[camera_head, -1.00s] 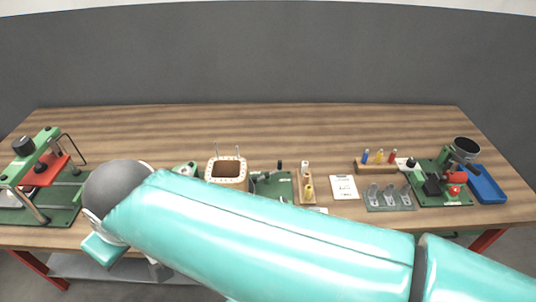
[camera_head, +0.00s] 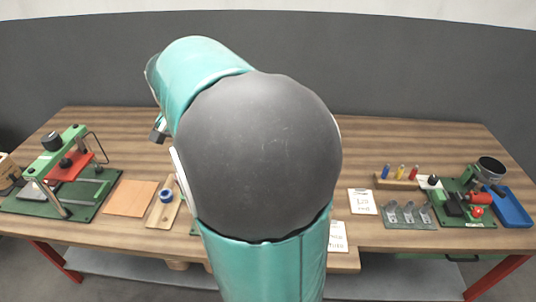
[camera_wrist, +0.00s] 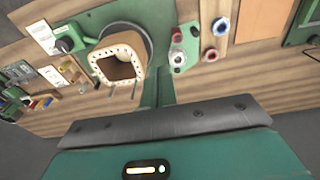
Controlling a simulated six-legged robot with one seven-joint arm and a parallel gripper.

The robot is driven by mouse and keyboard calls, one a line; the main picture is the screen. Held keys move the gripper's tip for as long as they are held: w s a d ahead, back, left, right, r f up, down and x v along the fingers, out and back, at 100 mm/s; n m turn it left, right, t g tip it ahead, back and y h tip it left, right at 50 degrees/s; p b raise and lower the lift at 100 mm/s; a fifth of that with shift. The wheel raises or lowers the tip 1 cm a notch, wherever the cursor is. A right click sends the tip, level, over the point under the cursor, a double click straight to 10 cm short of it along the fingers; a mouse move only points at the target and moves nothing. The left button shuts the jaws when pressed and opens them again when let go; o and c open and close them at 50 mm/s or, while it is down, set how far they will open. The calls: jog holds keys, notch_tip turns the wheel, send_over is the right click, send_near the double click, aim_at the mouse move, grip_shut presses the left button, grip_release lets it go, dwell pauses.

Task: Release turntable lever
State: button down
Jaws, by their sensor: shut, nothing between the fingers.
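In the wrist view, a wooden coil former (camera_wrist: 118,60) with a square hole and a ring of small holes sits on a dark round turntable (camera_wrist: 143,34). A green lever-like part with a black knob (camera_wrist: 66,44) stands left of it; I cannot tell for sure that it is the turntable lever. In the head view, my arm hides the turntable, the lever and my gripper.
A green bracket with red and white knobs (camera_wrist: 182,48) and a blue-ringed part (camera_wrist: 221,26) stand right of the former. In the head view, a green press (camera_head: 66,165) is at left, and a blue tray (camera_head: 510,208) at far right. The table's back (camera_head: 400,135) is clear.

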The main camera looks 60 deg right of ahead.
jog(key=s+d+f+m+g, duration=0.1)
jog(key=d+f+m+g, duration=0.1)
jog(key=d, duration=0.7)
jog(key=s+d+f+m+g, duration=0.2)
jog(key=d+f+m, duration=0.3)
jog(key=d, duration=0.3)
jog(key=s+d+f+m+g, duration=0.2)
jog(key=d+m, duration=0.3)
jog(key=d, duration=0.4)
jog(key=shift+d+f+g, duration=0.3)
jog(key=shift+f+g, duration=0.4)
jog(key=shift+f, duration=0.15)
jog(key=shift+s, duration=0.1)
jog(key=x, duration=0.9)
jog(key=shift+s+f, duration=0.1)
jog(key=shift+f, duration=0.05)
jog(key=shift+s+a+f, duration=0.1)
jog(key=shift+s+a, duration=0.2)
jog(key=shift+s, duration=0.35)
jog(key=shift+s+a+f, duration=0.1)
jog(key=shift+s+a, duration=0.15)
jog(key=shift+s, duration=0.4)
jog(key=shift+s+a+f, duration=0.1)
jog(key=shift+s+a, duration=0.2)
jog(key=shift+s, duration=0.35)
